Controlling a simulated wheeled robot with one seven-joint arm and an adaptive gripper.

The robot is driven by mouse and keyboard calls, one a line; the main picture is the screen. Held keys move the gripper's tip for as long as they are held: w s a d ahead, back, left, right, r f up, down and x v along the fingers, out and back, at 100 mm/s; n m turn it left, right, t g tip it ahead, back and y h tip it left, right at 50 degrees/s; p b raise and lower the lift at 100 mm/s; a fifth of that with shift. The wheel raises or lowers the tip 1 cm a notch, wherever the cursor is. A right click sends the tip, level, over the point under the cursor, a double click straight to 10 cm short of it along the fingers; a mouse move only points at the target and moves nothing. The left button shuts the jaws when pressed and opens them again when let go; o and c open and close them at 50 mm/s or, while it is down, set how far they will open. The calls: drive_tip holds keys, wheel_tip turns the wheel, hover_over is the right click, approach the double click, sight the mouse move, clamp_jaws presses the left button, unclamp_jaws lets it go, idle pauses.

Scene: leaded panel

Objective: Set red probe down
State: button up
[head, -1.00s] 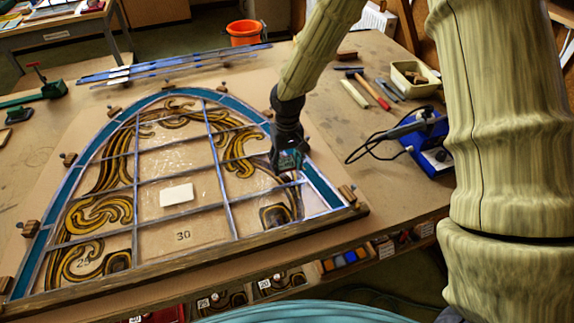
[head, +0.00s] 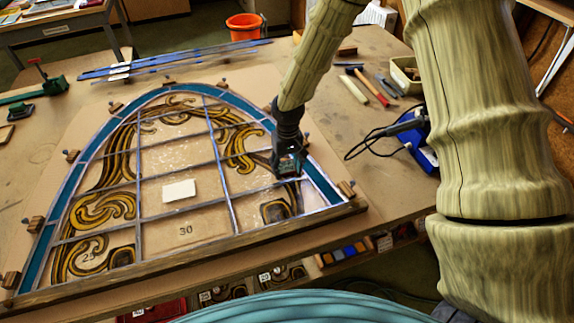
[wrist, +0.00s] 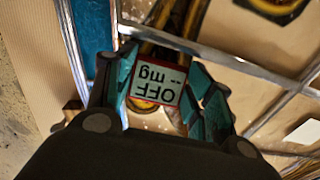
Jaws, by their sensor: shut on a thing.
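The red probe (wrist: 157,82) is a small box with a red rim and a pale display reading "OFF -- mg", upside down in the wrist view. My gripper (wrist: 166,92) is shut on it, with teal fingers on both sides. In the head view my gripper (head: 288,165) points down over the right part of the leaded panel (head: 186,208), near its blue border. The probe cannot be made out in the head view. I cannot tell whether its underside touches the glass.
A white card (head: 179,191) lies on the panel's middle. Wooden blocks (head: 346,189) edge the panel. A blue soldering station (head: 420,150) with a cable stands to the right, with hand tools (head: 371,88) behind it. Blue strips (head: 175,60) lie at the back.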

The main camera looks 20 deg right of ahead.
sight(287, 168)
drive_tip(key=o, duration=1)
drive_tip(key=shift+r, duration=0.25)
drive_tip(key=shift+d+r+b, duration=0.1)
drive_tip(key=shift+r+b, duration=1.9)
drive_tip(key=shift+r, duration=3.9)
